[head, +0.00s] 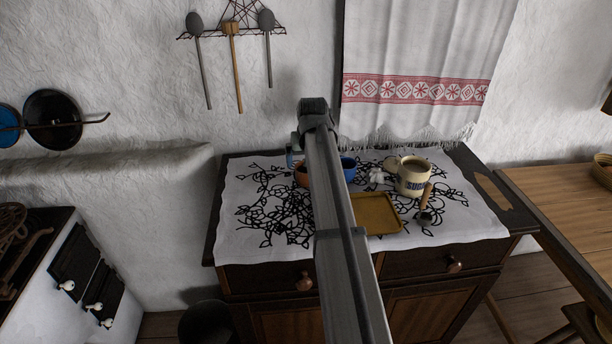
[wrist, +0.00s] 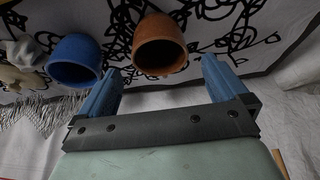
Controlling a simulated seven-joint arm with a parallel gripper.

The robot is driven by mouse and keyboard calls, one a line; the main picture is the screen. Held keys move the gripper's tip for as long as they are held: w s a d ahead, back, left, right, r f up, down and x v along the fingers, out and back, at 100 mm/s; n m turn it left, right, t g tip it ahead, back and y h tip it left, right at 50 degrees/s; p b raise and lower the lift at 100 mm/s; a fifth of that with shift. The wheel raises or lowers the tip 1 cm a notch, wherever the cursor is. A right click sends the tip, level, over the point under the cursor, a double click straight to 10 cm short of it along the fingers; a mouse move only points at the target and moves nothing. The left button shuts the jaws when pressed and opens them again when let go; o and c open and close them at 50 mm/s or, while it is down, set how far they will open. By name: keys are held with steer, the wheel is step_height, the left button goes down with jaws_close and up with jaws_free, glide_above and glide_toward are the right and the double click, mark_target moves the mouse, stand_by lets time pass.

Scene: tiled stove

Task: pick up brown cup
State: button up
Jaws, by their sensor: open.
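The brown cup (wrist: 159,46) shows in the wrist view at upper middle, on the patterned white cloth (wrist: 215,72). It lies beyond my gripper (wrist: 158,78), roughly between the lines of the two blue fingers. My gripper is open and nothing is held in it. In the head view the brown cup (head: 302,175) is mostly hidden behind my arm, with only its left part showing. Most of my gripper is hidden there too.
A blue cup (wrist: 76,60) stands close left of the brown cup in the wrist view, near the left finger. In the head view a yellow tray (head: 378,212), a cream sugar mug (head: 413,178) and a small white figure (head: 377,175) stand to the right.

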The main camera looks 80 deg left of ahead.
steer(key=x, duration=0.5)
steer(key=shift+r, duration=0.1)
steer(key=c, duration=1.1)
